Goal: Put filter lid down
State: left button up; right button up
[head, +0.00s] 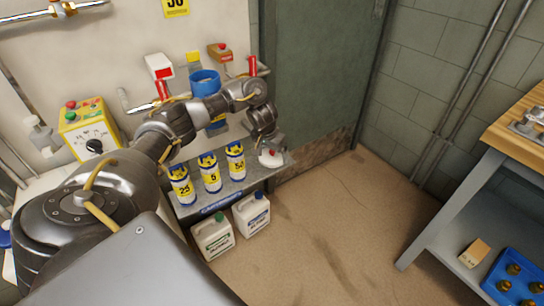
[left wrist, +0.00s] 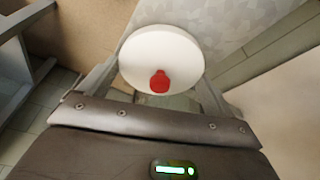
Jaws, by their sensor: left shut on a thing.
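The filter lid (head: 268,161) is a round white disc with a red knob, at the right end of the grey shelf in the head view. It also shows in the left wrist view as a white disc (left wrist: 155,48) with the red knob (left wrist: 159,82) toward me. My left gripper (head: 271,148) is directly above the lid and shut on it. The fingers show on both sides in the left wrist view. I cannot tell whether the lid touches the shelf. A blue filter housing (head: 205,80) stands behind my left arm, its lower part partly hidden. My right gripper is not in view.
Filter cartridges labelled 25 (head: 183,188), 5 (head: 211,175) and 50 (head: 236,163) stand on the grey shelf (head: 257,175), left of the lid. Two white jugs (head: 213,236) stand below. A wooden-topped bench (head: 515,130) is at the right. The floor between is clear.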

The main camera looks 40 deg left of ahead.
pick_arm(q)
jog(key=shift+f, duration=0.5)
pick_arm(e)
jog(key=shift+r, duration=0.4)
pick_arm(q)
jog(key=o, duration=0.7)
jog(key=shift+f, duration=0.1)
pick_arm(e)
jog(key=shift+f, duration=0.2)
